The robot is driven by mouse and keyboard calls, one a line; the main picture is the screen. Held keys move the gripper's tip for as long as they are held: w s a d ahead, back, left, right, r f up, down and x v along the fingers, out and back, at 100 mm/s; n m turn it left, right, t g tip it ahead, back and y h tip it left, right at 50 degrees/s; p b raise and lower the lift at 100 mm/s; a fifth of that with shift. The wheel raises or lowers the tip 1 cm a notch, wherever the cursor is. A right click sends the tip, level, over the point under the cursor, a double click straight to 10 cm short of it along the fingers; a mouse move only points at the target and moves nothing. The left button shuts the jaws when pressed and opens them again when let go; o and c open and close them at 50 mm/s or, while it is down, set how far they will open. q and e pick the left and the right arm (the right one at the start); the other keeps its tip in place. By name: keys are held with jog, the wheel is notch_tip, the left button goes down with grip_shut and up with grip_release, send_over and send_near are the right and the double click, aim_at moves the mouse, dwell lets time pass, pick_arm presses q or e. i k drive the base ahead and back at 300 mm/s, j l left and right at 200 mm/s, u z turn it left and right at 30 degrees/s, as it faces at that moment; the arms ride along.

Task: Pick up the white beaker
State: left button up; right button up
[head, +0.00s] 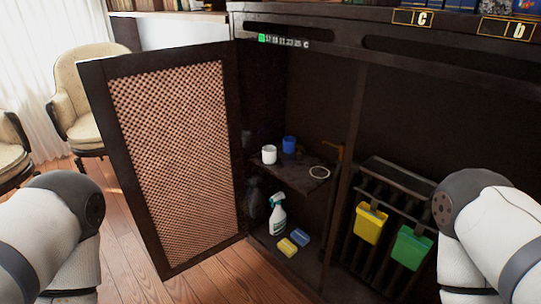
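The white beaker (269,154) is a small cup-like vessel standing upright on the dark shelf (296,178) inside the open cabinet. A blue cup (289,144) stands just behind it to the right. My left and right arms show at the lower left and lower right edges, but neither gripper is in the picture. Nothing covers the front of the beaker.
The cabinet door (172,155) with a woven panel stands open on the left. Below are a spray bottle (277,214), a yellow sponge (287,247) and a blue sponge (300,237). A rack (400,177) stands right.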

aim_at(269, 155)
jog(key=i+z, duration=0.3)
jog(key=i, duration=0.2)
jog(key=i+z, duration=0.25)
jog(key=i, duration=0.25)
jog(key=i+j+z, duration=0.3)
jog(key=i, duration=0.2)
